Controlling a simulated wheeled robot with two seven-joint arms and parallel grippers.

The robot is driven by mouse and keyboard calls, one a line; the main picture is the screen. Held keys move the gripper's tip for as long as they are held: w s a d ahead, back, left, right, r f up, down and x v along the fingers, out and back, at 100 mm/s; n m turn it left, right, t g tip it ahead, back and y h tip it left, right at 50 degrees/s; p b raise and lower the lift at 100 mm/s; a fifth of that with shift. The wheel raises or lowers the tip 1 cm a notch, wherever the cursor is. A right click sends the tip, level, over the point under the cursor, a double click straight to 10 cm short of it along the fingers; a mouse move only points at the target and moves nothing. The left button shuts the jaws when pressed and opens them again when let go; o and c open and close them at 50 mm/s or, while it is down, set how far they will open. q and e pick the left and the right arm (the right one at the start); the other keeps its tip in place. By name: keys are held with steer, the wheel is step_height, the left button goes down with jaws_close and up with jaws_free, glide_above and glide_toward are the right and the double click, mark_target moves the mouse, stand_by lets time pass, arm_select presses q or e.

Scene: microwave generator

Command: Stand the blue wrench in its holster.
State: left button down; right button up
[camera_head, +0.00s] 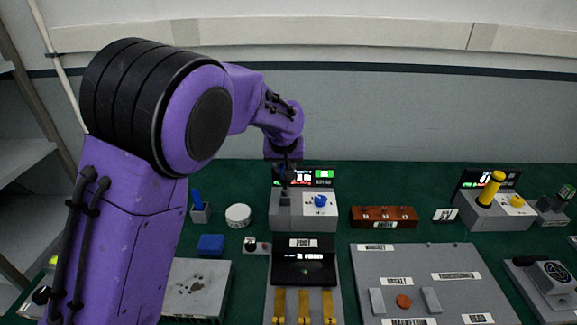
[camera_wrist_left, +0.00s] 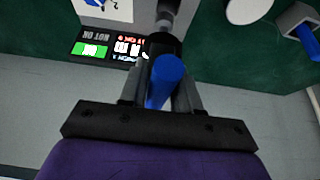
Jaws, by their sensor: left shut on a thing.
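My left gripper (camera_wrist_left: 160,100) is shut on an upright blue handle (camera_wrist_left: 164,80), whose round blue end sits between the fingers. A dark shaft shows beyond it. I cannot tell whether this is the blue wrench. In the head view my left gripper (camera_head: 287,178) is over the left part of a grey machine (camera_head: 290,222) with a blue knob (camera_head: 320,200). A slim blue stick (camera_head: 197,198) stands at a grey holder (camera_head: 201,215) left of the machine. The stick also shows in the left wrist view (camera_wrist_left: 307,38). My right gripper is not in view.
A brown block (camera_head: 384,217) stands right of the machine. A large grey panel (camera_head: 455,270) is in front. A similar machine (camera_head: 497,215) with a yellow handle stands at right.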

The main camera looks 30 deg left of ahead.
arm_select(q)
steer(key=shift+s+r, duration=0.2)
steer(key=shift+s, duration=0.3)
steer(key=shift+s+r, duration=0.2)
steer(key=shift+s, duration=0.25)
steer(key=shift+w+f, duration=0.7)
steer(key=shift+f, duration=0.25)
steer(key=shift+s+f+b, duration=0.1)
steer(key=shift+b, duration=0.2)
steer(key=shift+s, duration=0.4)
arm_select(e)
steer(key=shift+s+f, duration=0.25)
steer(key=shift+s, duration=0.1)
arm_select(q)
steer(key=shift+w+d+p, duration=0.1)
steer(key=shift+w+p, duration=0.2)
steer(key=shift+p, duration=0.45)
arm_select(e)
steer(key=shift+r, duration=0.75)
